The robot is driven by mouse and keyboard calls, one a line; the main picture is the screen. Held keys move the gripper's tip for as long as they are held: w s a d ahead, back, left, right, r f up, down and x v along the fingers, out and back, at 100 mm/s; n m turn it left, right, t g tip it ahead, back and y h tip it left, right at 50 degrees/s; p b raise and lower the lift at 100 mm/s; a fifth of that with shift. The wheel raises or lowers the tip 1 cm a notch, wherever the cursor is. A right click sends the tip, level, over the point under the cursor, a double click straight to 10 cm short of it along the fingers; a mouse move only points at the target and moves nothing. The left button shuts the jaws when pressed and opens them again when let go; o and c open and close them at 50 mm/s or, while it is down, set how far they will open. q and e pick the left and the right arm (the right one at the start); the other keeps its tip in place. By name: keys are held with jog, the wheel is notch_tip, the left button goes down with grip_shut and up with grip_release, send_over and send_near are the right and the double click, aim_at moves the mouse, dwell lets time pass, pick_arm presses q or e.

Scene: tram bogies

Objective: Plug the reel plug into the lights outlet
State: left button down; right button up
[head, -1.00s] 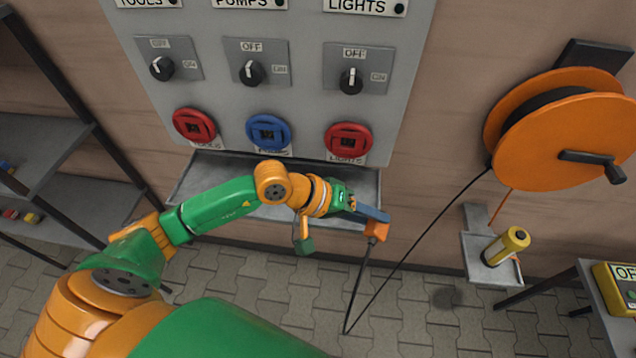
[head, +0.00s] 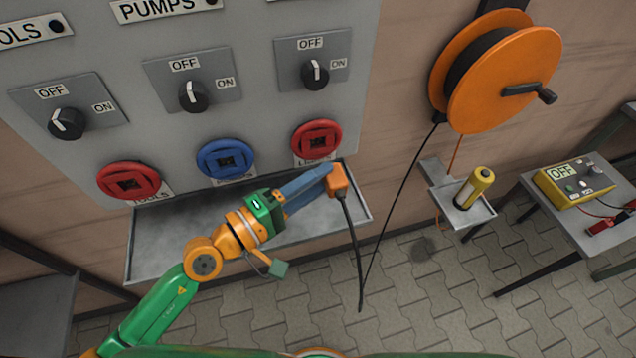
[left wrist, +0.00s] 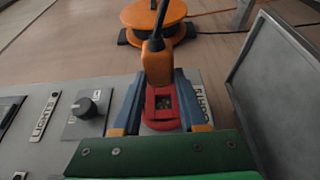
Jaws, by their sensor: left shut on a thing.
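My left gripper (head: 322,184) is shut on the orange reel plug (head: 338,180), held just below and in front of the red lights outlet (head: 317,138). The plug and outlet look apart, but the exact gap cannot be told. In the left wrist view the plug (left wrist: 157,62) sits between the blue fingers, with the red outlet (left wrist: 163,106) behind it. A black cord (head: 356,240) hangs from the plug, drops low and rises to the orange reel (head: 505,80). The plug's contact face is hidden. My right gripper is not in view.
The grey panel also has a blue pumps outlet (head: 226,159), a red tools outlet (head: 129,181) and the lights switch (head: 315,72). A grey tray (head: 165,240) juts out beneath. At right are a yellow cylinder (head: 474,188) on a small shelf and a yellow meter (head: 577,183).

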pick_arm(q)
jog(key=shift+w+a+b, duration=0.25)
jog(key=shift+w+b, duration=0.1)
jog(key=shift+w, duration=0.45)
jog(key=shift+w+a+b, duration=0.3)
jog(key=shift+w+b, duration=0.1)
jog(key=shift+w, duration=0.4)
jog(key=shift+w+a+b, duration=0.25)
jog(key=shift+w+b, duration=0.1)
jog(key=shift+w, duration=0.45)
jog(key=shift+a, duration=0.1)
jog(key=shift+b, duration=0.3)
jog(key=shift+w+a+b, duration=0.15)
jog(key=shift+w+b, duration=0.3)
jog(key=shift+c, duration=1.8)
grip_release()
